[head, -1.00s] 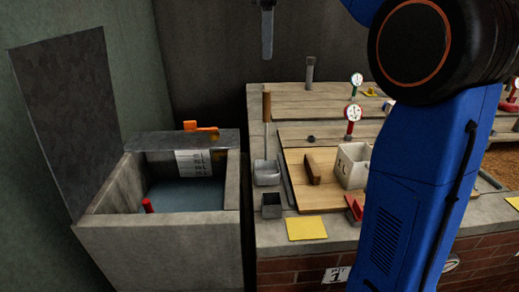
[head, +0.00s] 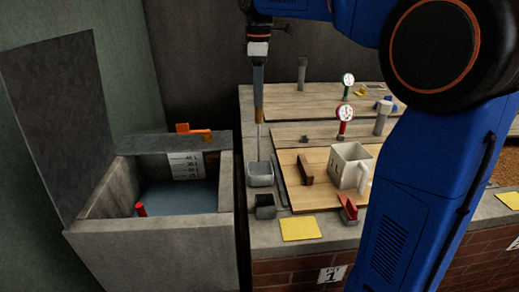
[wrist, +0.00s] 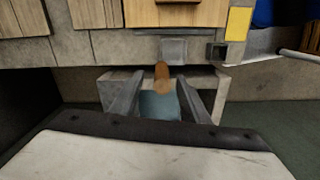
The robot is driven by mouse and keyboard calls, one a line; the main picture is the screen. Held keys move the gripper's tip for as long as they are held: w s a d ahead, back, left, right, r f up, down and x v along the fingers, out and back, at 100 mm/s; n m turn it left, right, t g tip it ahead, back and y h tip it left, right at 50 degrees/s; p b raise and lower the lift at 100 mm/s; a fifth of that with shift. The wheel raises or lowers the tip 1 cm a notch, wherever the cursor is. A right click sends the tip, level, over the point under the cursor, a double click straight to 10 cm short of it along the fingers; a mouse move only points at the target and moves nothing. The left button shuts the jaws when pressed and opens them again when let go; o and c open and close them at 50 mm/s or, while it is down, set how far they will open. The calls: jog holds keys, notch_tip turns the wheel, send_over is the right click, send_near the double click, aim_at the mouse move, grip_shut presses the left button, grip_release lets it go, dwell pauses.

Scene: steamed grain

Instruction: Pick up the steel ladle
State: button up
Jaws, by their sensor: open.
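The steel ladle stands upright, with its brown wooden handle (head: 259,114) at the top and a thin steel shaft (head: 258,137) below. The shaft runs down to a grey metal cup-like part (head: 260,174) on the concrete ledge; I cannot tell whether this is the ladle's bowl or a holder. My gripper (head: 258,105) points down at the top of the handle. In the wrist view, the two fingers of my gripper (wrist: 160,78) are apart, with the handle end (wrist: 162,76) between them and no clear contact. The fingers hide part of the handle in the head view.
A small dark open box (head: 265,207) and a yellow card (head: 300,229) lie in front. A wooden board (head: 318,196) to the right carries a brown block (head: 305,168) and a white jug (head: 347,163). An open concrete water basin (head: 224,187) stands left.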

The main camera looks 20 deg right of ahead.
aim_at(259, 121)
jog(key=shift+s+f, duration=0.15)
jog(key=shift+f, duration=1.9)
grip_shut()
